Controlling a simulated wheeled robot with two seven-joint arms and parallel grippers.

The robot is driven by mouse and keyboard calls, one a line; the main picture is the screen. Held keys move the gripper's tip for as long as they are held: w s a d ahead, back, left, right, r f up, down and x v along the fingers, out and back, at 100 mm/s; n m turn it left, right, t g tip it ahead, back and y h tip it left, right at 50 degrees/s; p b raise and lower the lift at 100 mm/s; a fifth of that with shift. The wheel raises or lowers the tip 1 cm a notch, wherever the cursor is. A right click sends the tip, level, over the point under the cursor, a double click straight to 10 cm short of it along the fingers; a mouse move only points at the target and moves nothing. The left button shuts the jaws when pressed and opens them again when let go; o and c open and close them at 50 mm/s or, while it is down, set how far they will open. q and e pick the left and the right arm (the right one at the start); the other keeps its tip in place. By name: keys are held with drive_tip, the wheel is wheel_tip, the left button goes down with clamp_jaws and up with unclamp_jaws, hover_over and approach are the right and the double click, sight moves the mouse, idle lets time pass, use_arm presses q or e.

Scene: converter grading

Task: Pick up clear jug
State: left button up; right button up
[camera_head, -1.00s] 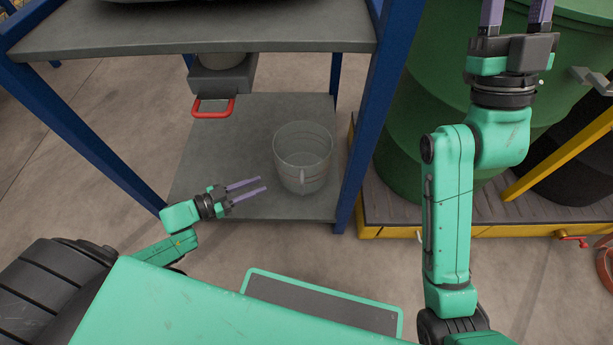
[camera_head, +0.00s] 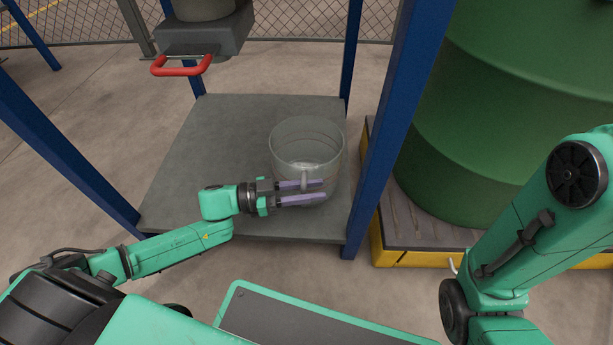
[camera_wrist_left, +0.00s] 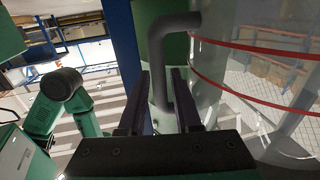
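The clear jug (camera_head: 306,145) stands upright on the grey lower shelf (camera_head: 215,135), near its right front corner. Its handle faces my body. My left gripper (camera_head: 312,192) is at the jug's front, with its fingers pointing right across the handle. In the left wrist view the open fingers (camera_wrist_left: 158,100) have the jug's grey handle (camera_wrist_left: 172,75) between them, with gaps visible. The jug's clear wall with red lines (camera_wrist_left: 255,60) fills the right of that view. My right gripper is outside the head view; only part of my right arm shows.
Blue posts (camera_head: 392,130) frame the shelf, one close to the jug's right. A dark outlet block with a red handle (camera_head: 182,66) hangs above the shelf's back left. A large green drum (camera_head: 490,120) stands on a yellow-edged pallet (camera_head: 425,258) at right. The shelf's left side is clear.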

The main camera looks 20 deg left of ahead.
use_arm(q)
drive_tip(key=shift+x, duration=0.8)
drive_tip(key=shift+a, duration=0.1)
clamp_jaws()
idle(0.6)
